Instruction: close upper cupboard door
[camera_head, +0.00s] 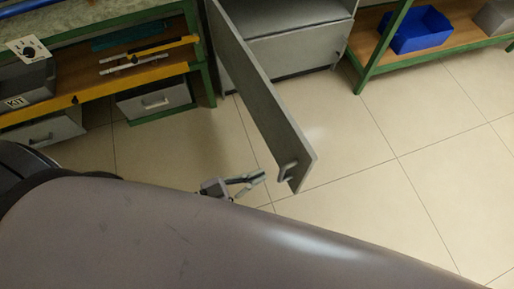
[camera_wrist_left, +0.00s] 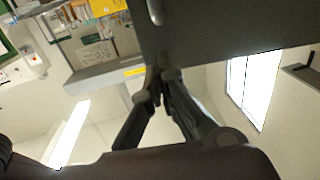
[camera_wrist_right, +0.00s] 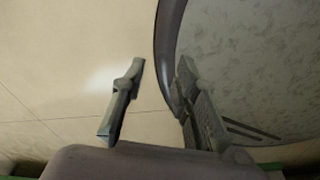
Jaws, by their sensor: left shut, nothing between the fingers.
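The upper cupboard door (camera_head: 262,105) is a grey panel standing wide open, reaching out from the grey cupboard (camera_head: 300,50) over the floor. Its bar handle (camera_head: 287,171) is near the free end. My left gripper (camera_head: 262,177) is shut and empty, just left of the door's free end in the head view. In the left wrist view the shut fingertips (camera_wrist_left: 163,74) are at the lower edge of the door panel (camera_wrist_left: 215,25), with the handle (camera_wrist_left: 155,12) above them. I cannot tell whether they touch the door. My right gripper (camera_wrist_right: 162,66) is open and empty in the right wrist view.
A green-framed workbench with a yellow-edged shelf (camera_head: 120,85) and drawers stands at the left. A shelf with a blue bin (camera_head: 417,30) stands at the back right. The tiled floor (camera_head: 400,180) right of the door is clear.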

